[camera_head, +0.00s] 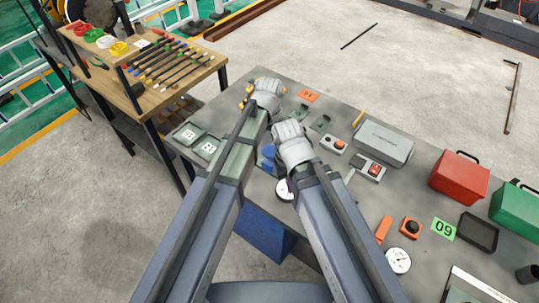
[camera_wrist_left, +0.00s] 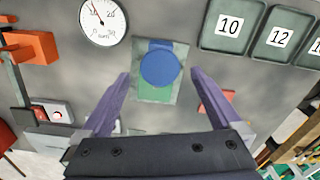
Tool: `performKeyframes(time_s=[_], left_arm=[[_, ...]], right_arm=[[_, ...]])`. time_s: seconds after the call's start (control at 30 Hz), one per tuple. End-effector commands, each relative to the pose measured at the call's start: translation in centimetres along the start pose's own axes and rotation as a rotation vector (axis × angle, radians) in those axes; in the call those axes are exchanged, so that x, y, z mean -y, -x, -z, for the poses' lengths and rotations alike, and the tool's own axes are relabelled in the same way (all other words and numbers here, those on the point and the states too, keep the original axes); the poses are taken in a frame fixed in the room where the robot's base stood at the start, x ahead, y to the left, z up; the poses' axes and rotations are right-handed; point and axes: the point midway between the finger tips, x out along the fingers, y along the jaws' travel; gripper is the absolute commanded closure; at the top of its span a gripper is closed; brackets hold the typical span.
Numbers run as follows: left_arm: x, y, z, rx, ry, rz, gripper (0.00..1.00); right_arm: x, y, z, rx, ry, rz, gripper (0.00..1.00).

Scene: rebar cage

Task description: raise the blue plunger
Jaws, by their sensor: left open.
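The blue plunger shows in the left wrist view as a round blue cap (camera_wrist_left: 159,68) on a pale green plate (camera_wrist_left: 151,95). In the head view it is a blue shape (camera_head: 267,158) partly hidden between my forearms. My left gripper (camera_wrist_left: 160,76) is open and empty, with one finger on each side of the cap as seen from the wrist; whether the fingers are level with it or above it I cannot tell. In the head view my left gripper (camera_head: 265,92) is over the table's far left part. My right gripper (camera_head: 290,135) is beside it, its fingers unclear.
A dial gauge (camera_wrist_left: 103,20) and numbered dark green tiles (camera_wrist_left: 231,26) lie near the plunger. On the grey table (camera_head: 385,195) are a grey box (camera_head: 383,143), a red box (camera_head: 459,178) and a green box (camera_head: 517,205). A wooden workbench (camera_head: 180,75) stands to the left.

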Motion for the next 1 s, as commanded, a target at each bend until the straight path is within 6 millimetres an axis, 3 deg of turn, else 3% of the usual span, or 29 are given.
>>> performKeyframes(time_s=[0.03, 0.3, 0.7, 1.0], left_arm=[[0.0, -1.4, 0.0, 0.0, 0.0, 0.0, 0.02], [0.0, -4.5, 0.0, 0.0, 0.0, 0.0, 0.02], [0.0, -4.8, 0.0, 0.0, 0.0, 0.0, 0.02], [0.0, -4.8, 0.0, 0.0, 0.0, 0.0, 0.35]], right_arm=[[0.1, -1.4, 0.1, 0.0, 0.0, 0.0, 1.0], [0.4, -4.5, 0.3, 0.0, -0.002, 0.0, 1.0], [0.5, -4.8, 0.3, 0.0, -0.002, 0.0, 1.0], [0.5, -4.8, 0.3, 0.0, -0.002, 0.0, 1.0]])
